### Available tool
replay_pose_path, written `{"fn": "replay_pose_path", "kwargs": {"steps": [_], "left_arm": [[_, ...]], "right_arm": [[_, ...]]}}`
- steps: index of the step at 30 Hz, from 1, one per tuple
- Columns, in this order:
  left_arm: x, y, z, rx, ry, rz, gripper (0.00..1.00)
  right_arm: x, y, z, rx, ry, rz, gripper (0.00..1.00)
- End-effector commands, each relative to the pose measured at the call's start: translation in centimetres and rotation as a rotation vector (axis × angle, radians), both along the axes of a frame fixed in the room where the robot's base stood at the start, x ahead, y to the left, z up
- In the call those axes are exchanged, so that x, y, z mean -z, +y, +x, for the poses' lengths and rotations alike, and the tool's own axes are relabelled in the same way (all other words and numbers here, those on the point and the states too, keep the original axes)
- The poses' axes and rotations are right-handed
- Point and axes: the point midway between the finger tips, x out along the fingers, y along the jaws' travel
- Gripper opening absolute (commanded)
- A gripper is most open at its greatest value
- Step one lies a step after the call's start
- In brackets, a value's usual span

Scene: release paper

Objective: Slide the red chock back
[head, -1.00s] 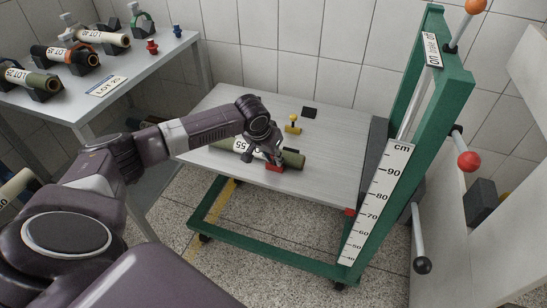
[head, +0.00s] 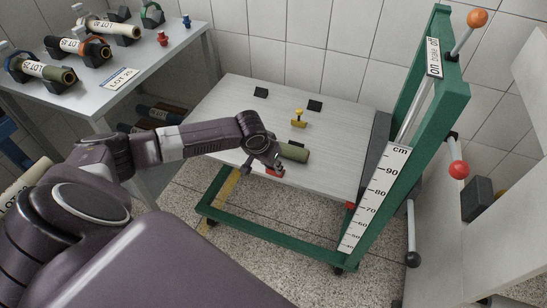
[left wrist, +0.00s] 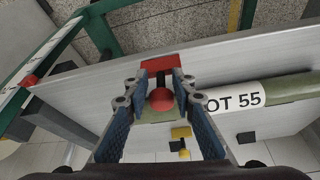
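The red chock (head: 276,171) is at the front edge of the lift table, in front of the green roll (head: 294,152). In the left wrist view the red chock (left wrist: 160,64) lies along the table edge, with a round red knob (left wrist: 161,99) on a dark stem. My left gripper (left wrist: 158,84) is open, its fingers on either side of the knob with gaps visible. In the head view my left gripper (head: 262,168) hides part of the chock and roll. The roll (left wrist: 284,88) carries a LOT 55 label. My right gripper is not in view.
A yellow chock (head: 299,121) and two black pads (head: 315,105) (head: 261,92) are on the table (head: 340,150). The green frame with the cm scale (head: 376,200) stands at right. A grey side table (head: 150,85) with labelled rolls is at left.

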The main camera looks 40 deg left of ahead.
Motion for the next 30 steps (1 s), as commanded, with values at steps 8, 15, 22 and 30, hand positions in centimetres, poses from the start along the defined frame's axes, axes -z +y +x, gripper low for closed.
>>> {"fn": "replay_pose_path", "kwargs": {"steps": [8, 15, 22, 30], "left_arm": [[-0.1, 0.0, 0.2, 0.000, -0.005, 0.000, 0.38], [-1.0, 0.1, 0.0, 0.001, -0.008, 0.002, 0.38], [-4.9, 0.1, -1.7, 0.001, -0.009, 0.003, 0.38], [-9.7, 0.0, -3.7, -0.001, -0.007, 0.002, 0.38]], "right_arm": [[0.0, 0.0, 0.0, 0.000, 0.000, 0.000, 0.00], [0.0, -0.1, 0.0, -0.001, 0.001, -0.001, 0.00], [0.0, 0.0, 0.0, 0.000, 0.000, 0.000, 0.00], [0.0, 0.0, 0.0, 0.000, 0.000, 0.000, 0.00]]}}
